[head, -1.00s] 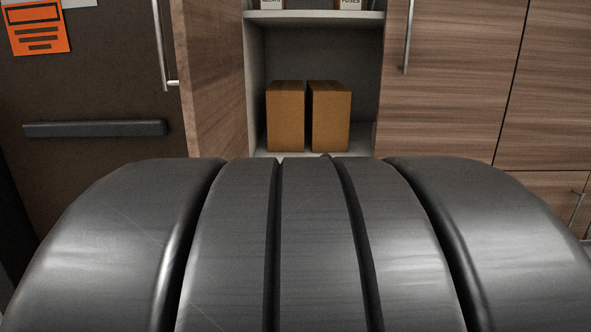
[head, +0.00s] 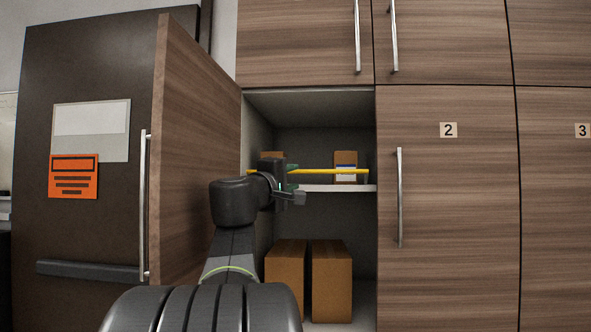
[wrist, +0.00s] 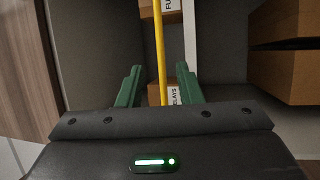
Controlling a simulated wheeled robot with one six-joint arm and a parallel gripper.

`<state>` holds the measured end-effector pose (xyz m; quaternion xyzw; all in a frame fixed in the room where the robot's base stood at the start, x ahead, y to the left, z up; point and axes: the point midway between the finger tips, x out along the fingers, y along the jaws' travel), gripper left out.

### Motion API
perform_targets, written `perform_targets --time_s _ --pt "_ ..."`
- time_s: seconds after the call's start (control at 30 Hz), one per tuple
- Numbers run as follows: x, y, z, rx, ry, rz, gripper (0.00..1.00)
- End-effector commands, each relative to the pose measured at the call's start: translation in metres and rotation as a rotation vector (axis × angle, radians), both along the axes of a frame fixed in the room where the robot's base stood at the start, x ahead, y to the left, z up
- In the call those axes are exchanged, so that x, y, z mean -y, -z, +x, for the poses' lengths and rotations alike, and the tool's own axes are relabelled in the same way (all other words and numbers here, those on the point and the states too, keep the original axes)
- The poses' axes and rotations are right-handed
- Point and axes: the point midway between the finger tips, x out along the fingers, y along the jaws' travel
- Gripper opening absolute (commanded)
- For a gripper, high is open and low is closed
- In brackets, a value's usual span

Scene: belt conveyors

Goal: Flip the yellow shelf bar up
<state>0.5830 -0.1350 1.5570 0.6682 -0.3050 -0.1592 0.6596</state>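The yellow shelf bar (head: 330,171) runs level across the open cabinet, a little above the middle shelf (head: 345,188). In the wrist view the yellow bar (wrist: 160,50) appears upright in the picture and runs down between my two green fingers. My gripper (head: 292,178) is at the left part of the bar, in front of the shelf opening. In the wrist view my gripper (wrist: 159,68) is open, with a gap between each finger and the bar. I cannot tell whether the fingertips reach past the bar. My gripper hides part of the bar in the head view.
The open wooden door (head: 190,150) stands close on the left of my arm. Small labelled boxes (head: 346,173) sit on the shelf behind the bar. Two brown boxes (head: 331,280) stand below. Closed cabinet 2 (head: 450,210) is on the right.

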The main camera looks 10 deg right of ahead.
Motion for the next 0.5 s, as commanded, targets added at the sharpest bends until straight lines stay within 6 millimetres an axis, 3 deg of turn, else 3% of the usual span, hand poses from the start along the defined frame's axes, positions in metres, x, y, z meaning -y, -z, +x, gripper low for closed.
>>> perform_targets --time_s 0.3,0.5 --pt "0.043 -0.016 0.052 -0.003 0.003 0.0 0.32" --pt "0.057 -0.019 0.07 -0.002 0.002 0.001 0.32"
